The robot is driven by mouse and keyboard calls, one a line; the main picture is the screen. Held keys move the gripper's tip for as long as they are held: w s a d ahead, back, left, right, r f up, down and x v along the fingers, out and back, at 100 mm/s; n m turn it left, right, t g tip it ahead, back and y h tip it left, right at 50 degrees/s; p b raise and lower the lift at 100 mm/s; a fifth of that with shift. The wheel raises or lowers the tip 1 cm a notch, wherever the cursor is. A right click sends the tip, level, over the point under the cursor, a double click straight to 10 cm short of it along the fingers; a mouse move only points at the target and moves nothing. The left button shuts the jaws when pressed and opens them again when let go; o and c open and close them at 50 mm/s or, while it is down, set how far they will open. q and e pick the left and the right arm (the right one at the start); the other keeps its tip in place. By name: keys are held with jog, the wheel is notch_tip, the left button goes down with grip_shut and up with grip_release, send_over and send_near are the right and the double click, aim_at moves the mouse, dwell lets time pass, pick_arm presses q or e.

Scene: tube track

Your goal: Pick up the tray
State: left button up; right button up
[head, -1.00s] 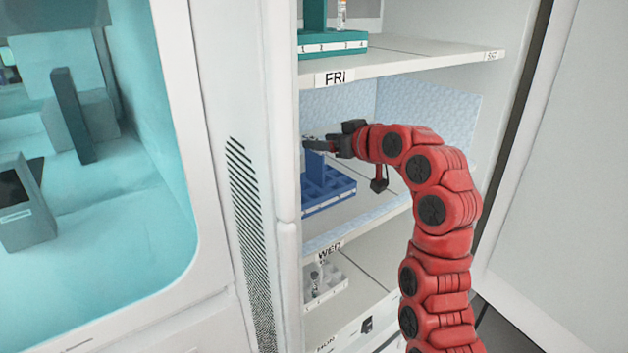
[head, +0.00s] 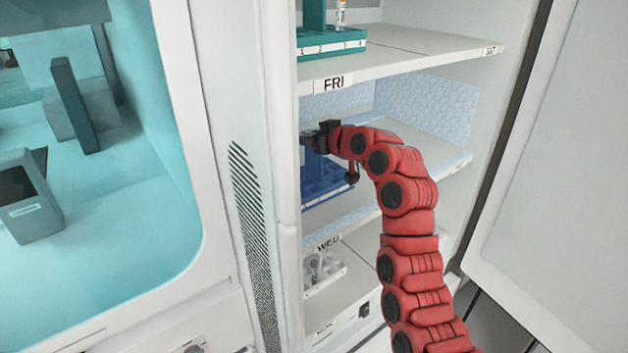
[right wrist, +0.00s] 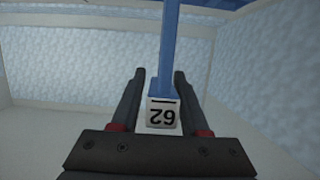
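A blue tray (head: 322,182) stands on the middle shelf of the open cabinet, under the FRI label. My right gripper (head: 308,138) is at the tray's upright handle, which it mostly hides in the head view. In the right wrist view, the blue handle (right wrist: 169,50) with a white block marked 62 (right wrist: 163,116) lies between the two fingers of my right gripper (right wrist: 158,76). The fingers are apart, with a gap to the handle at least on the left side. My left gripper is not in view.
A teal tray (head: 335,42) with a vial stands on the shelf above. A white rack (head: 325,272) stands on the shelf below. The cabinet's left wall is close to my gripper. The middle shelf is clear to the right. An open door (head: 560,180) is at the right.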

grip_shut()
dwell(0.3)
